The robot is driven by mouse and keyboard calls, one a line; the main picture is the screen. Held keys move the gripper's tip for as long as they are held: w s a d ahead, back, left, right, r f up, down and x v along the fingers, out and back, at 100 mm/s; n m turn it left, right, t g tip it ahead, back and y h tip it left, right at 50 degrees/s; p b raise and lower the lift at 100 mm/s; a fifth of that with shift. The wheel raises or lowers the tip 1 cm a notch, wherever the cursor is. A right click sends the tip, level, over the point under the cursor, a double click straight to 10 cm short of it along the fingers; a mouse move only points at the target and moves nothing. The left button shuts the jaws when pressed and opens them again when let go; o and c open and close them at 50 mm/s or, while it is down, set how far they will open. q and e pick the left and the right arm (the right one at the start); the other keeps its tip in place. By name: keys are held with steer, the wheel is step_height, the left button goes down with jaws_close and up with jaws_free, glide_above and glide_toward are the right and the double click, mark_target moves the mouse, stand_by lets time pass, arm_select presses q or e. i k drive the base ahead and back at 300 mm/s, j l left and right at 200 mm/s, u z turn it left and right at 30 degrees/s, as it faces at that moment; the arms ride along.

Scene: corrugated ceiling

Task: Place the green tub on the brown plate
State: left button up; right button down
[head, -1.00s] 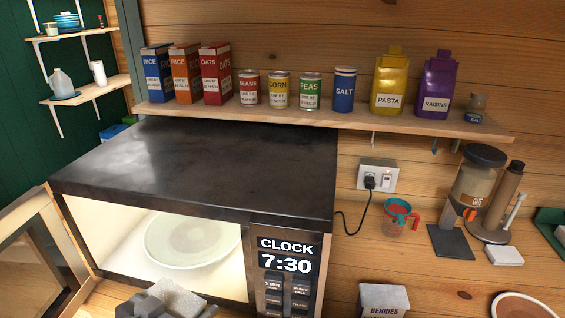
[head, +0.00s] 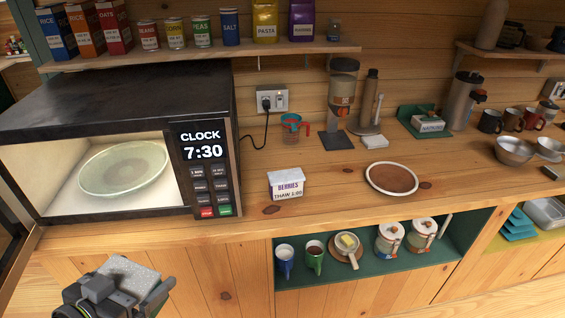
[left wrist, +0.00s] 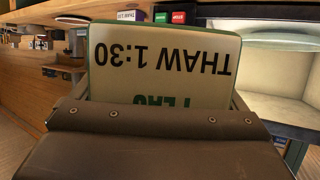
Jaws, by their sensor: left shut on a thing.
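The green tub (left wrist: 165,60) is in my left gripper; the left wrist view shows its pale face with green edges and upside-down "THAW 1:30" lettering. In the head view the tub (head: 133,273) shows at the lower left as a frosty grey top with a green edge. My left gripper (head: 122,286) is shut on it, in front of the counter and below the microwave. The brown plate (head: 392,179), with a pale rim, lies empty on the counter right of centre, well apart from the tub. My right gripper is not in view.
The microwave (head: 120,95) stands open and lit at the left, with a glass plate (head: 124,168) inside. A white berries tub (head: 287,182) stands left of the brown plate. A grinder (head: 342,95) and measuring cup (head: 292,128) stand behind. Counter around the plate is clear.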

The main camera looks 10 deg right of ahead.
mark_target(391, 179)
steer(key=z, duration=1.45)
steer(key=i+j+z, duration=0.25)
steer(key=i+z, duration=0.15)
steer(key=i+j+z, duration=0.45)
steer(key=j, duration=0.1)
